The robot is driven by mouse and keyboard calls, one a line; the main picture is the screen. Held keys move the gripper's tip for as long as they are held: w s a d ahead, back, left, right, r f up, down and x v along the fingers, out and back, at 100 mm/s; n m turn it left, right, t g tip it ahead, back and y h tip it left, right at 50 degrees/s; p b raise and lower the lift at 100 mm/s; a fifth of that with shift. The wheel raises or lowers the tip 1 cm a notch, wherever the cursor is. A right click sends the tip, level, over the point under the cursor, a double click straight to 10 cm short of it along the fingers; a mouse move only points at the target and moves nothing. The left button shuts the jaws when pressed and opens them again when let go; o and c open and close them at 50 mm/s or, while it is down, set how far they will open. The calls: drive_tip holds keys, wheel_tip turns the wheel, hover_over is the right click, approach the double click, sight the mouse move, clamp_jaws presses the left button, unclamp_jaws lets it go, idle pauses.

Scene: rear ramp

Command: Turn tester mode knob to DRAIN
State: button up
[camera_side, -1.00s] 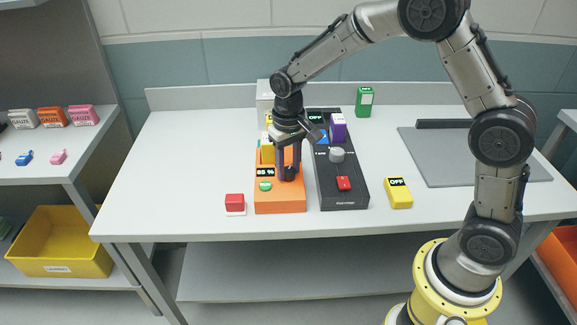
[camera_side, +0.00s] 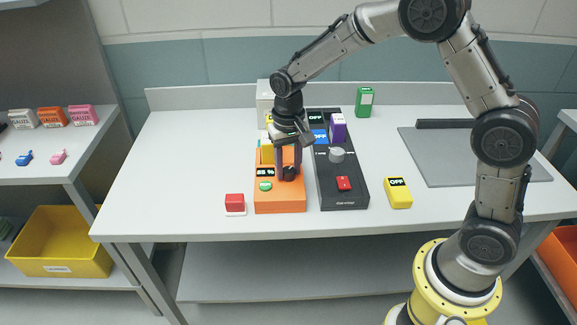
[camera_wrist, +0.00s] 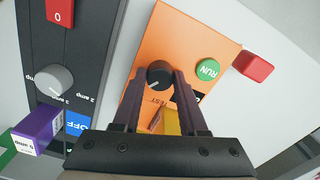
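The orange tester (camera_side: 281,207) lies on the bench and shows in the wrist view (camera_wrist: 190,40). It carries a round black mode knob (camera_wrist: 159,73), a green RUN button (camera_wrist: 208,71) and a yellow part (camera_wrist: 171,121). The knob's pale mark points to the lower left in the wrist view. A label reading TEST shows just below the knob; no DRAIN label is legible. My gripper (camera_side: 288,174) points down over the tester. In the wrist view, its two dark fingers (camera_wrist: 160,78) lie on either side of the knob and appear to touch it.
A black panel (camera_side: 343,198) with a grey knob (camera_side: 337,155), red switch (camera_side: 344,184) and purple block (camera_side: 338,128) stands close on the right. A red button block (camera_side: 235,203) is left, a yellow OFF block (camera_side: 398,194) right. The bench's left side is clear.

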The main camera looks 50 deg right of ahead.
drive_tip(key=o, duration=0.4)
wheel_tip(320, 180, up, 14)
idle(0.6)
wheel_tip(320, 180, up, 6)
drive_tip(key=t, duration=0.2)
hover_over(289, 169)
drive_tip(key=s+d, duration=0.1)
drive_tip(key=s, duration=0.3)
drive_tip(key=s+d+r+t, duration=0.15)
drive_tip(key=s+r, duration=0.25)
drive_tip(key=s, duration=0.5)
drive_tip(key=s+f+n+t, duration=0.2)
drive_tip(key=s+f+n, duration=0.3)
drive_tip(key=s+f, duration=0.3)
drive_tip(key=s, duration=0.4)
drive_tip(key=shift+s+d, duration=0.3)
drive_tip(key=shift+s, duration=0.1)
